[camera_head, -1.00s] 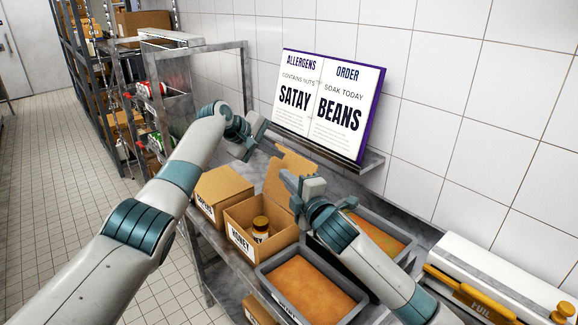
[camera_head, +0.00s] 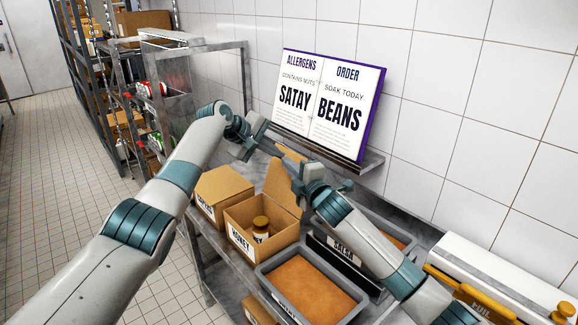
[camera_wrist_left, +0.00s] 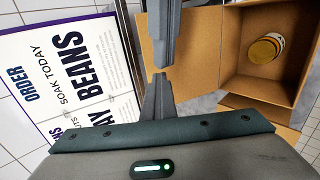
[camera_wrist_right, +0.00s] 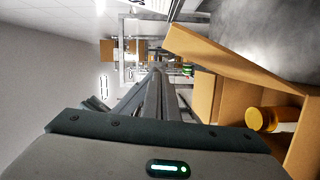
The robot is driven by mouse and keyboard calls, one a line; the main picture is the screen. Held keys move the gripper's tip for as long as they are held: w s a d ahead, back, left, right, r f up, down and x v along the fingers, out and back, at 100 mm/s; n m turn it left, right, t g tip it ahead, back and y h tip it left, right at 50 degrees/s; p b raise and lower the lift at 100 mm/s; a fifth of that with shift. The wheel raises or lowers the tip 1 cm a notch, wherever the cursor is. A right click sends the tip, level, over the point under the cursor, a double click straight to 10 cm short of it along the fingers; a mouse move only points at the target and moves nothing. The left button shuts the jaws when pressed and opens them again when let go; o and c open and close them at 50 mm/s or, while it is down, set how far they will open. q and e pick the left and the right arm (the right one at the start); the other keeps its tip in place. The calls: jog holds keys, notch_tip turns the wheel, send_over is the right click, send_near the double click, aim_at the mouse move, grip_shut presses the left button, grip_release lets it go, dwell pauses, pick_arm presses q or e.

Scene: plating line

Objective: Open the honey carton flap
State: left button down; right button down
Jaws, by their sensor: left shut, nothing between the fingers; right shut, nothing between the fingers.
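The honey carton (camera_head: 277,250) is a brown box with a HONEY label, open at the top on the shelf. A jar with a golden lid (camera_head: 261,224) stands inside. A flap (camera_head: 284,186) stands up from its far side, its upper part partly hidden by my right gripper. In the left wrist view the flap (camera_wrist_left: 198,50) spreads out beside the carton opening (camera_wrist_left: 295,45). My left gripper (camera_head: 250,143) is shut and empty, left of the flap and above it. My right gripper (camera_head: 294,162) is shut and empty at the flap's upper part; contact is unclear.
A closed brown carton (camera_head: 222,190) sits left of the honey carton. A grey tub of orange contents (camera_head: 258,275) stands in front right, with a SALSA-labelled tub (camera_head: 338,250) behind it. A sign board (camera_head: 376,100) rests on a wall ledge (camera_head: 372,162) behind the grippers.

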jog(key=shift+w+d+f+m, duration=0.1)
jog(key=shift+w+d+m, duration=0.35)
jog(key=shift+d, duration=0.35)
pick_arm(q)
jog(key=c, duration=2)
grip_release()
jog(key=shift+a+r, duration=0.1)
jog(key=v, duration=1.1)
jog(key=shift+s+a+r, duration=0.15)
jog(key=shift+s+r, duration=0.05)
jog(key=shift+r, duration=0.05)
